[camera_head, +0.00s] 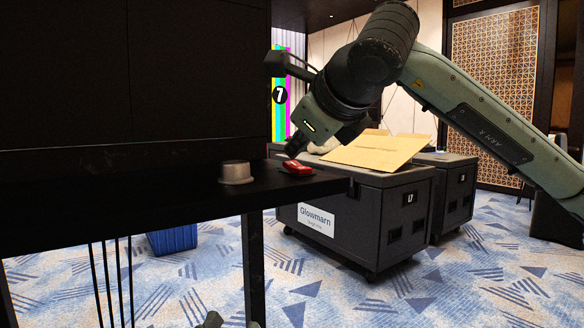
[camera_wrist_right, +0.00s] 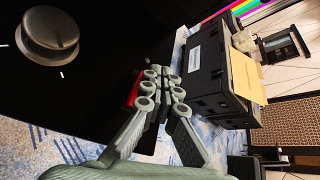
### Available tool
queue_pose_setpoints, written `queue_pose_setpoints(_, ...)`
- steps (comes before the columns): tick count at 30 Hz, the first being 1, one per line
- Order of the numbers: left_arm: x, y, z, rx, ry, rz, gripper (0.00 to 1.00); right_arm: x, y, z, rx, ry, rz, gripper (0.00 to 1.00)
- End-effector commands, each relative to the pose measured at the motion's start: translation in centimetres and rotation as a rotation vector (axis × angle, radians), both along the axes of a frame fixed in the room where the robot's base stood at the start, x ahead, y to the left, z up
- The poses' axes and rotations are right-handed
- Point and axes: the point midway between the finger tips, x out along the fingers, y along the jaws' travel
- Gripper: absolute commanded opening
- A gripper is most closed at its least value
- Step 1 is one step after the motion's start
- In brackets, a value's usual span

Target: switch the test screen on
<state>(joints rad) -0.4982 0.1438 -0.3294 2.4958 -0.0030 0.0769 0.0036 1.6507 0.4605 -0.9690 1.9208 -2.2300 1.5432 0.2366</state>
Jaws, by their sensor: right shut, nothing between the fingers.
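A round grey knob (camera_head: 236,172) stands on the black shelf (camera_head: 160,200) at the left, with white tick marks around it in the right wrist view (camera_wrist_right: 50,38). A red object (camera_head: 297,168) lies near the shelf's right end. My right gripper (camera_head: 296,146) is just above the red object in the head view, right of the knob. In the right wrist view its fingers (camera_wrist_right: 163,74) are together and empty, with the red object (camera_wrist_right: 132,90) partly hidden beside them. A large dark panel (camera_head: 190,70) rises behind the shelf. I cannot tell which surface is the test screen.
A strip of colour bars marked 7 (camera_head: 280,96) shows behind my right arm. A black wheeled case (camera_head: 385,222) labelled Glowmarn carries a tan folder or board (camera_head: 375,150). A second case (camera_head: 455,190) stands behind it. A blue bin (camera_head: 172,240) is under the shelf. Patterned carpet is open at right.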

Motion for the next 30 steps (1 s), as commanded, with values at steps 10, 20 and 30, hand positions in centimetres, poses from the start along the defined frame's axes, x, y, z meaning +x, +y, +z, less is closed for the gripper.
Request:
queue_pose_setpoints(10,0.0,-0.02,-0.16,-0.001,-0.001,0.0,0.37,0.01,0.04,-0.08,0.001,-0.001,0.001,0.0)
queue_pose_setpoints(20,0.01,-0.02,-0.5,-0.001,-0.001,0.0,0.37,0.07,0.08,-0.37,0.0,-0.001,0.001,0.0)
queue_pose_setpoints(30,0.01,-0.03,-0.91,-0.001,-0.001,0.0,0.37,0.16,0.15,-0.72,0.0,-0.001,0.001,0.0)
